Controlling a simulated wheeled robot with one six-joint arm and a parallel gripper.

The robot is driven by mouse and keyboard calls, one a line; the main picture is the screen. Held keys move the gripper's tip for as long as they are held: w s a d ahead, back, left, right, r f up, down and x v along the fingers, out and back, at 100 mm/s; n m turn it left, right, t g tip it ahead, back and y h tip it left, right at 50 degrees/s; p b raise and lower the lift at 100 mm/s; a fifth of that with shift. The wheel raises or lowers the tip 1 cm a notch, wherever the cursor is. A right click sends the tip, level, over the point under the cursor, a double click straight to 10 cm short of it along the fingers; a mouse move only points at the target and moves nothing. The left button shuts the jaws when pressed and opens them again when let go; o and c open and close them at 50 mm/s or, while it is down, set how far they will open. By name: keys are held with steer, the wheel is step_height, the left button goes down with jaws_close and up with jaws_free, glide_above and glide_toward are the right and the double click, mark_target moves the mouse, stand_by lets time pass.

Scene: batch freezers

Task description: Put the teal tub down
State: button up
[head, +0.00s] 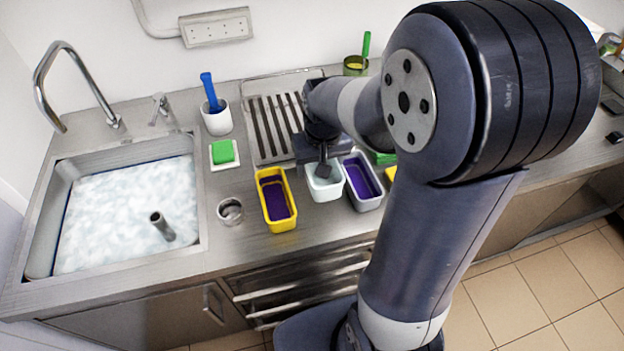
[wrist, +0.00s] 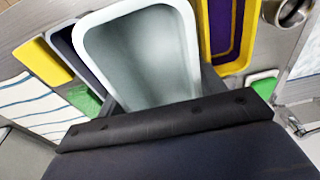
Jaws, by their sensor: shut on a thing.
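The teal tub (head: 326,193) is very pale, looks empty and sits upright between a yellow tub (head: 265,203) and a grey tub (head: 372,204). My gripper (head: 323,168) is shut on the tub's far wall, reaching in from behind it.
The yellow and grey tubs, both purple inside, stand close on either side. A steel cup (head: 230,211), a green sponge (head: 223,152) and the sink (head: 130,215) lie to the left. A drying rack (head: 273,128) is behind. Bare counter (head: 320,230) shows in front.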

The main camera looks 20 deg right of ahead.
step_height(320, 180, down, 10)
steer(key=shift+r+p, duration=0.1)
steer(key=shift+p, duration=0.35)
steer(key=o, duration=1)
steer(key=r, duration=0.4)
steer(key=s+r, duration=0.1)
steer(key=r, duration=0.7)
steer(key=shift+s, duration=0.4)
steer(key=shift+f, duration=0.1)
steer(key=f, duration=0.4)
steer(key=w+f, duration=0.1)
steer(key=f, duration=0.3)
steer(key=w+f, duration=0.1)
steer(key=f, duration=0.3)
steer(key=shift+f, duration=0.2)
steer(key=shift+s+r, duration=0.1)
steer(key=shift+r, duration=0.2)
